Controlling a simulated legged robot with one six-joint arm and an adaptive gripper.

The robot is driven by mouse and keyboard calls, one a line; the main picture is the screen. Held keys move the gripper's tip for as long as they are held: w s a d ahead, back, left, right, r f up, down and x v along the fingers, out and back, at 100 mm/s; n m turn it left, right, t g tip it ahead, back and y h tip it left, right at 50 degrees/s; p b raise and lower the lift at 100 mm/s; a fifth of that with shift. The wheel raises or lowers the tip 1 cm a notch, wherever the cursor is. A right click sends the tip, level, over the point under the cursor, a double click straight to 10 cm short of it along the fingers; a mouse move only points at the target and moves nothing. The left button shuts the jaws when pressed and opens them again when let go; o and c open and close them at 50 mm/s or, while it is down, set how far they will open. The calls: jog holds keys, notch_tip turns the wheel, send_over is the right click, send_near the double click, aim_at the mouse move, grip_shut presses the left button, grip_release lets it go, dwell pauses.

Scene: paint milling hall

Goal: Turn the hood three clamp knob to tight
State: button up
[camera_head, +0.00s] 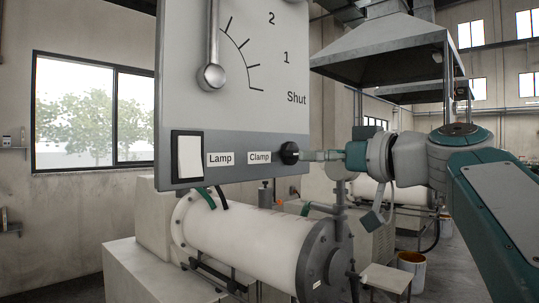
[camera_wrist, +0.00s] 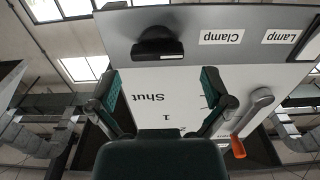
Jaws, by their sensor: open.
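The black clamp knob (camera_head: 290,153) sits on the grey lower band of the hood panel (camera_head: 235,155), right of the "Clamp" label (camera_head: 259,157). In the wrist view, which is upside down, the knob (camera_wrist: 158,45) is a dark bar-shaped handle with a small pale mark. My gripper (camera_head: 316,155) comes in from the right, its tip close to the knob in the head view. In the wrist view my gripper (camera_wrist: 161,82) is open and empty, its two fingers spread wide. The knob appears beyond the fingertips, not between them. I see no tight marking by the knob.
A white lamp switch (camera_head: 188,157) is on the panel's left. A lever (camera_head: 211,78) hangs over a scale marked 2, 1 and Shut. A white horizontal mill drum (camera_head: 250,240) lies below the panel. A grey hood (camera_head: 385,45) is behind my arm.

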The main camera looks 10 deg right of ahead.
aim_at(298, 150)
jog(key=x, duration=0.3)
jog(key=shift+w, duration=0.35)
jog(key=shift+w+a, duration=0.3)
jog(key=shift+w, duration=0.05)
jog(key=shift+c, duration=0.3)
jog(key=c, duration=0.9)
